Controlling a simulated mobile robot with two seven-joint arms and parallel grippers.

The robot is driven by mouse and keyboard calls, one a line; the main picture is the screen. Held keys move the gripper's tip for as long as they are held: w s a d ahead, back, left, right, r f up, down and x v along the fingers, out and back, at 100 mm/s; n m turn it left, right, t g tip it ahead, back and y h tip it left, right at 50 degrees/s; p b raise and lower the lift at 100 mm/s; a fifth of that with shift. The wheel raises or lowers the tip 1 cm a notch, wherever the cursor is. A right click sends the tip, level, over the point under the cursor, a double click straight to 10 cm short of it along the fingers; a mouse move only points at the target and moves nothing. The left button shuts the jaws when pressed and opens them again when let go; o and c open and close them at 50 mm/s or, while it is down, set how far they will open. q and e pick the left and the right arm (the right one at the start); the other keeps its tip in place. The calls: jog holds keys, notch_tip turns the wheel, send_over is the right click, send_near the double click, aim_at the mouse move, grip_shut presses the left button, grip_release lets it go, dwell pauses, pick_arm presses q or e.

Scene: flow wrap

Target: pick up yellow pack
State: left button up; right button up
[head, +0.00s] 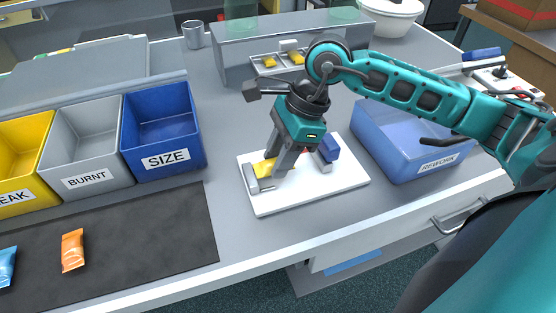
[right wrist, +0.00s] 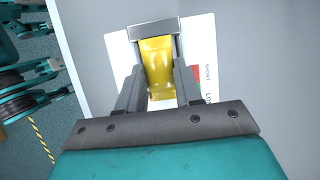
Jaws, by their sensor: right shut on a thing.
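The yellow pack (head: 264,167) lies on the white board (head: 262,207) in the head view, against a small grey metal stop. The right wrist view shows the yellow pack (right wrist: 158,66) between the two fingers of my right gripper (right wrist: 160,88), with its far end at the grey stop (right wrist: 154,31). My right gripper (head: 281,168) comes down from above and is shut on the pack, low over the board. The fingers hide part of the pack in the head view.
A blue REWORK bin (head: 398,167) stands right of the board. Yellow, grey BURNT (head: 92,164) and blue SIZE (head: 165,137) bins stand left. An orange pack (head: 73,250) and a blue pack (head: 6,266) lie on the dark mat (head: 140,245). A small tray (head: 262,69) holds yellow packs behind.

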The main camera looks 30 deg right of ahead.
notch_tip(320, 180, up, 18)
jog(key=p, duration=0.2)
jog(key=shift+r+p, duration=0.2)
jog(key=shift+p, duration=0.2)
jog(key=shift+w, duration=0.1)
dwell(0.7)
